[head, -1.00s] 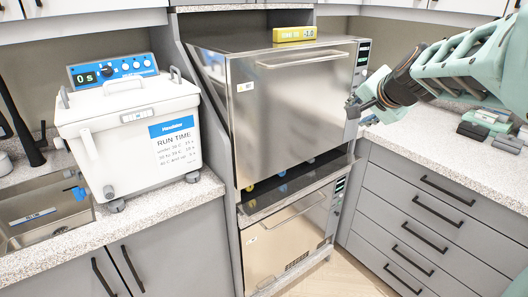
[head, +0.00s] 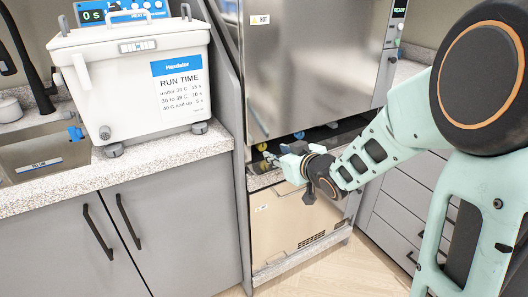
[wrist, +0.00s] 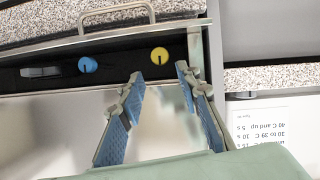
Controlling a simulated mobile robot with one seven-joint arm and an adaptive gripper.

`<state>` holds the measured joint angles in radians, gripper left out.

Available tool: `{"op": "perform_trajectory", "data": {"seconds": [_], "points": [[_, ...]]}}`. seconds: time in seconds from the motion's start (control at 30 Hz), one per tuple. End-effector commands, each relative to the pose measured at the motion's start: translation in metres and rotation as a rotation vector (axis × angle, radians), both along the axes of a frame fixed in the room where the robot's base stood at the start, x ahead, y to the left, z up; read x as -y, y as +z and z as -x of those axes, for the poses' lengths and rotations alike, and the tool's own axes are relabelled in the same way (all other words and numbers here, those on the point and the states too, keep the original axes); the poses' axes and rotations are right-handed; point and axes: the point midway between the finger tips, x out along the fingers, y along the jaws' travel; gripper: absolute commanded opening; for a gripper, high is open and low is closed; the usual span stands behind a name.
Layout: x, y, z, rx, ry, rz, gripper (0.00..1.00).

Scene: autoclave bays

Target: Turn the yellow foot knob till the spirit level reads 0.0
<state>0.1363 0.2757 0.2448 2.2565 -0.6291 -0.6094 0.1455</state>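The yellow foot knob (head: 262,147) sits under the front of the upper autoclave (head: 305,65), at its left end. In the wrist view the yellow knob (wrist: 159,55), with a dark slot mark, lies just beyond my fingertips, between their lines. My gripper (wrist: 160,73) is open and empty, its blue-padded fingers apart and short of the knob. In the head view my gripper (head: 277,155) reaches into the gap between the two autoclaves, close to the knob. The spirit level is outside both current views.
A blue knob (wrist: 88,64) is beside the yellow one in the same dark gap; it also shows in the head view (head: 299,135). The lower autoclave (head: 290,222) is just below my gripper. A white bath (head: 135,85) stands on the left counter (head: 160,158).

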Motion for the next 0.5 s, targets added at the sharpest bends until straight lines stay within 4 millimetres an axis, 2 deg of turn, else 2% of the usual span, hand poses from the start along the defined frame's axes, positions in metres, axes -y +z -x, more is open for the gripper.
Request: {"op": "perform_trajectory", "data": {"seconds": [0.17, 0.5], "points": [[-0.012, -0.011, -0.018, -0.001, 0.003, -0.002, 0.31], [-0.038, -0.033, -0.069, -0.001, -0.001, 0.000, 0.31]]}}
